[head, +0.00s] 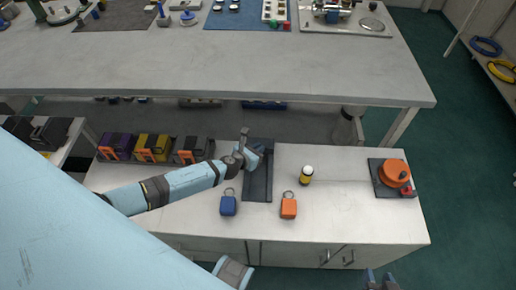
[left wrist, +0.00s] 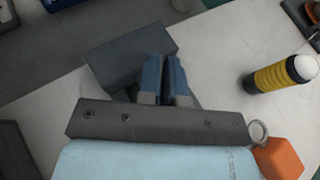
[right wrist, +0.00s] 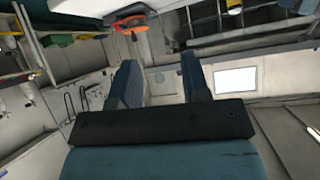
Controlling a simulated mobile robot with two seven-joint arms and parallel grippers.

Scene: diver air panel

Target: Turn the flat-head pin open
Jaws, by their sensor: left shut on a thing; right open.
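My left gripper (head: 256,151) is over the far end of a dark grey board (head: 257,187) on the low white cabinet. In the left wrist view its blue fingers (left wrist: 166,78) are close together, shut on a small part hidden between them, in front of a dark grey surface (left wrist: 125,52). I cannot make out a flat-head pin in any view; the gripper covers that end of the board. My right gripper (head: 381,279) is at the bottom edge of the head view, away from the cabinet top. In the right wrist view its fingers (right wrist: 160,82) are apart and empty.
A blue padlock-like tag (head: 228,207) and an orange one (head: 288,208) lie beside the board. A yellow-black bottle (head: 306,175) stands right of it. An orange knob (head: 392,174) is at the far right. Several dark boxes (head: 153,147) stand left. A workbench (head: 230,66) rises behind.

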